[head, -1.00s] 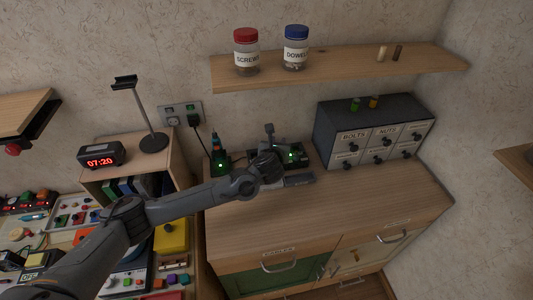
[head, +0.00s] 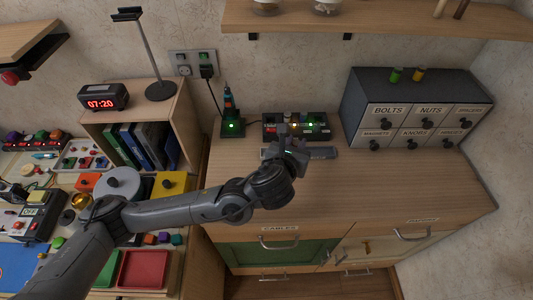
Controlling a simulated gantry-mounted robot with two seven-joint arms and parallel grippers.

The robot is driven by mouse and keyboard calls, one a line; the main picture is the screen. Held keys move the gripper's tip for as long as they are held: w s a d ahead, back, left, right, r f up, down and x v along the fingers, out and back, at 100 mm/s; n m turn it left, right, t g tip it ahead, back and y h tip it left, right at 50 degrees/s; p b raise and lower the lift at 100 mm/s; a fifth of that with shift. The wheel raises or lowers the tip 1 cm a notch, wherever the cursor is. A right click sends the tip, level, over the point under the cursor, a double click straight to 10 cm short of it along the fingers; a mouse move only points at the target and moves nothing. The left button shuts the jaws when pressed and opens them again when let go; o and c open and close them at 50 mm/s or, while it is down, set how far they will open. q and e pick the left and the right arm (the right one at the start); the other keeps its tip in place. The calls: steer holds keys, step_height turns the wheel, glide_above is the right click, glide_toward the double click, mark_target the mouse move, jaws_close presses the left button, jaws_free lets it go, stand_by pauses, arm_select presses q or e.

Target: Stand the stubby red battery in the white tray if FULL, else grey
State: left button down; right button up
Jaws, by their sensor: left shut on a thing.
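My left gripper (head: 289,142) is above the cabinet top, in front of a dark charger-like unit with small lights (head: 318,133). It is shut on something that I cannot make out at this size. A flat grey strip (head: 322,154) lies partly behind the gripper, in front of the unit. I cannot tell whether it is the grey tray. I cannot pick out the stubby red battery or the white tray. My right gripper is not in view.
A dark stand with a green light (head: 231,128) is left of the unit. A labelled drawer box (head: 410,110) stands at the right. The cabinet top (head: 400,190) is clear in front. A cluttered bench with red (head: 143,270) and green trays is at the left.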

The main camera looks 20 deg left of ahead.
arm_select(q)
steer(key=w+a+f, duration=0.1)
steer(key=a+f, duration=0.1)
steer(key=a, duration=0.1)
steer(key=w+a+f, duration=0.1)
steer(key=a+f, duration=0.1)
steer(key=a, duration=0.1)
steer(key=w+a+f, duration=0.2)
steer(key=a, duration=0.1)
steer(key=shift+w+a+f, duration=0.1)
steer(key=shift+a, duration=0.15)
steer(key=shift+w+a+f, duration=0.15)
steer(key=shift+a+f, duration=0.1)
steer(key=shift+a, duration=0.05)
steer(key=shift+f+b, duration=0.3)
steer(key=shift+f, duration=1.7)
steer(key=shift+f, duration=0.15)
steer(key=c, duration=0.9)
jaws_free()
